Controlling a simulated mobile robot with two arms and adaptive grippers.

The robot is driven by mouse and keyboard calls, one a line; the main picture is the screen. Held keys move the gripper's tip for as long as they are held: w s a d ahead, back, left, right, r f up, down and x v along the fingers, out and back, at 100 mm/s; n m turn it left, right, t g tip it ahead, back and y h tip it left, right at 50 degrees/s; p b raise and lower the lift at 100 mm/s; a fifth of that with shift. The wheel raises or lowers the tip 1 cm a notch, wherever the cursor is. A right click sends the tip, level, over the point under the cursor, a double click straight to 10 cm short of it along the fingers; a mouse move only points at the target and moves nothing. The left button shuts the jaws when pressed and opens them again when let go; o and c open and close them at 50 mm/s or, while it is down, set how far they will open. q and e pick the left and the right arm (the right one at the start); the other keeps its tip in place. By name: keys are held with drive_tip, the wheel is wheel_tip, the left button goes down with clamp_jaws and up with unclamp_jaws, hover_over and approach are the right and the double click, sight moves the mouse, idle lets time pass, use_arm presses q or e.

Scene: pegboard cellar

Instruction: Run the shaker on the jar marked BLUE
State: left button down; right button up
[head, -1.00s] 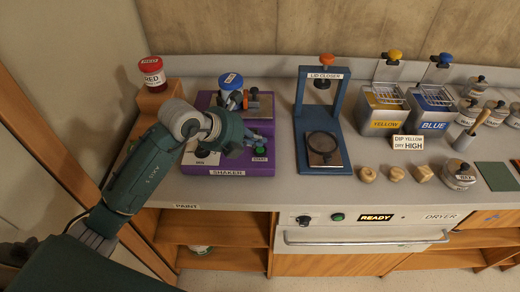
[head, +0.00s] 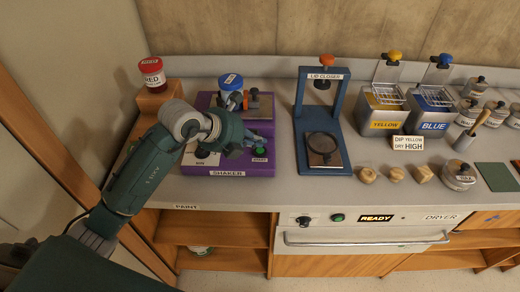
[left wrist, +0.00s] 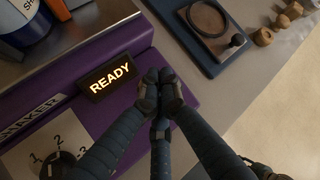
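The purple shaker (head: 262,169) stands on the counter. A jar with a blue lid (head: 231,81) sits at its back; the lid's label is too small to read. The shaker's green button marked START (head: 260,151) shows at its front right. My left gripper (head: 252,144) is low over the shaker's front, close beside that button; I cannot tell whether it touches. In the left wrist view its fingers (left wrist: 160,90) are together and empty, in front of the lit READY display (left wrist: 110,76). A numbered dial (left wrist: 58,166) shows at the lower left. My right gripper is out of view.
A red-lidded jar (head: 152,73) stands on a wooden block at the left. The blue lid closer (head: 341,110) stands right of the shaker. Yellow (head: 384,118) and blue (head: 430,122) dip tanks stand farther right. Wooden knobs (head: 396,174) lie near the front edge.

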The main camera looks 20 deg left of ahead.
use_arm(q)
drive_tip(key=shift+f+b, duration=0.3)
drive_tip(key=shift+f, duration=0.1)
